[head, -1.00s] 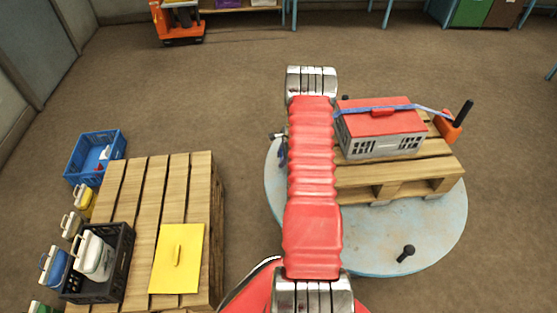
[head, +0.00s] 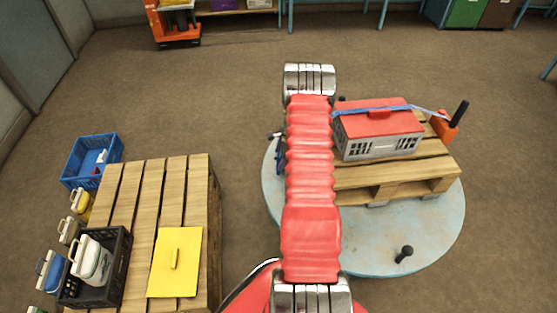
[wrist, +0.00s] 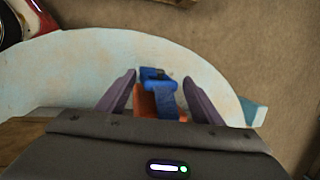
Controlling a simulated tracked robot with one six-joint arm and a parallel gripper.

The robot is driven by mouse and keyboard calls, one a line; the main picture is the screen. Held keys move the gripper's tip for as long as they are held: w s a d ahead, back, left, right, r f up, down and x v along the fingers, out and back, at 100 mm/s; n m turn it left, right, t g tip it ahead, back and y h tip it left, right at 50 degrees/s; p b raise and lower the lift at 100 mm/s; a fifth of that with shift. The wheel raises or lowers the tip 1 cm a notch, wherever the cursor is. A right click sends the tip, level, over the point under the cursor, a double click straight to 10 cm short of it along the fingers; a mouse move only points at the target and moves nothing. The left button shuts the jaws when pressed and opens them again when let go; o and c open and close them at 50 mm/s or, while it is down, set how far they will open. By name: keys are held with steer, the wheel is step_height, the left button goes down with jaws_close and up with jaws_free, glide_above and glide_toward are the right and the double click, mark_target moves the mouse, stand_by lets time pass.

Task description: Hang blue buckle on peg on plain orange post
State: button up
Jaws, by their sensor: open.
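In the wrist view the blue buckle (wrist: 152,74) sits between the two parted fingers of my gripper (wrist: 161,82), on the end of a blue strap (wrist: 166,101). An orange piece (wrist: 146,103) lies beneath it, partly hidden. In the head view my red arm hides the gripper; a small blue part (head: 280,158) shows just left of the arm. The strap (head: 385,107) runs over the red-lidded grey crate (head: 375,146) toward an orange post (head: 443,127) with a black peg (head: 460,112) at the right. Markings on the posts are too small to tell.
The crate stands on a wooden pallet (head: 405,170) on a round pale-blue platform (head: 340,255). A black knob (head: 404,254) stands at its front.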

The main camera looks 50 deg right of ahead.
steer(key=v, duration=1.2)
steer(key=shift+d, duration=0.1)
stand_by(0.4)
steer(key=shift+s+a+f+n, duration=0.15)
steer(key=shift+a+n, duration=0.1)
steer(key=shift+n, duration=0.35)
steer(key=s+a+f+n+g+y, duration=0.1)
steer(key=s+a+n, duration=0.2)
steer(key=a, duration=0.1)
steer(key=s+a+r+n+t, duration=0.1)
steer(key=s+a+r+n, duration=0.3)
steer(key=a+r+n, duration=0.3)
steer(key=s+a+r+n+t, duration=0.1)
steer(key=s+a+r+n, duration=0.4)
steer(key=a+r, duration=1.2)
steer(key=s+a+r+n+t+h, duration=0.1)
steer(key=s+a+r+n, duration=0.3)
steer(key=a+r+n, duration=0.5)
steer(key=a+r, duration=0.3)
steer(key=a, duration=0.6)
steer(key=shift+s+r+n, duration=0.25)
steer(key=shift+s+n, duration=0.1)
steer(key=shift+n, duration=0.05)
